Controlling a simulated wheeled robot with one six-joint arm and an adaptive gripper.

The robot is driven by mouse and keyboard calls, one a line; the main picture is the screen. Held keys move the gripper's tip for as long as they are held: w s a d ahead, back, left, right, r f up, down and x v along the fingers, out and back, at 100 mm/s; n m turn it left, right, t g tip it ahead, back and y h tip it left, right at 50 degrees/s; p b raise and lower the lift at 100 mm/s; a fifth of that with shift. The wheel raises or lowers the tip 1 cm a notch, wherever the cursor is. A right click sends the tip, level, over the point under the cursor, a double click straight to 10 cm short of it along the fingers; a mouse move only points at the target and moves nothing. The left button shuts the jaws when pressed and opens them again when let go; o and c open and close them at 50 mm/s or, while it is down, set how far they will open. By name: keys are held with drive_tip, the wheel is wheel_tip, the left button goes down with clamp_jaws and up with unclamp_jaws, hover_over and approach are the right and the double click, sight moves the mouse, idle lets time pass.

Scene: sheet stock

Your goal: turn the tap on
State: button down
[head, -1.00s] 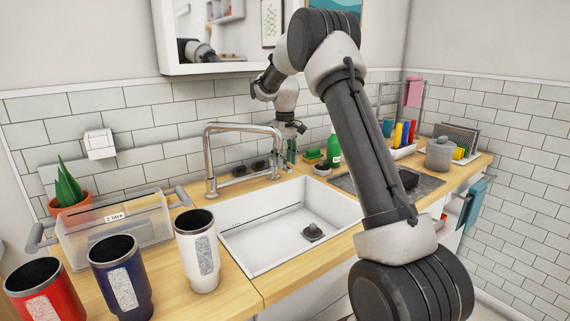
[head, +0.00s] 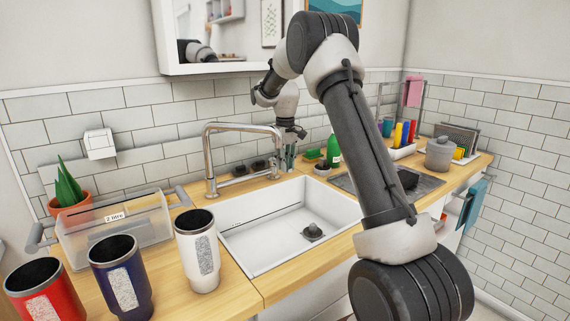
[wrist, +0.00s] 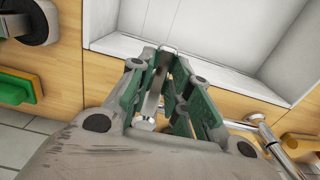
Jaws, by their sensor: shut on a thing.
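The chrome tap (head: 243,128) stands at the back left of the white sink, its tall spout arching to the right. In the head view my gripper (head: 289,158) points down at the back edge of the sink, right of the spout. In the wrist view my gripper (wrist: 166,62) has its green-padded fingers closed around a slim chrome piece (wrist: 152,98), which looks like the tap's lever. A chrome pipe of the tap (wrist: 262,130) shows to the right of the fingers. In the head view the fingers hide most of the lever.
White, blue and red tumblers and a clear bin (head: 150,222) stand on the left counter. Tiled wall is close behind.

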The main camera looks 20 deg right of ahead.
drive_tip(key=shift+w+d+n, duration=0.35)
drive_tip(key=shift+d+n, duration=0.25)
drive_tip(key=shift+n, duration=0.45)
drive_tip(key=shift+w+d+n, duration=0.3)
drive_tip(key=shift+d+n, duration=0.35)
drive_tip(key=shift+n, duration=0.35)
drive_tip(key=shift+w+d+n, duration=0.35)
drive_tip(key=shift+d+n, duration=0.25)
drive_tip(key=shift+n, duration=0.45)
drive_tip(key=c, duration=1.3)
unclamp_jaws()
wheel_tip(320, 180, up, 12)
drive_tip(key=shift+r, duration=0.1)
